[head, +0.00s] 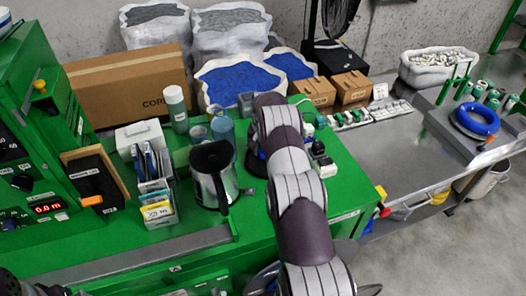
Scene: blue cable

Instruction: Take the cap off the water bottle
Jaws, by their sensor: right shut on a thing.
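A blue see-through bottle (223,130) stands upright on the green bench, behind the steel kettle; it looks like the water bottle. Its top lies close to my right gripper (246,104), and I cannot make out the cap clearly. My right arm comes up from the bottom and bends left at its far end. The right gripper is small and partly hidden by the wrist. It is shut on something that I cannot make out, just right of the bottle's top.
The kettle (213,175), a blue-grey cup (199,134) and a teal bottle (175,107) crowd the left of the bottle. A cardboard box (125,88) and sacks stand behind. A holder with pens (154,193) is further left.

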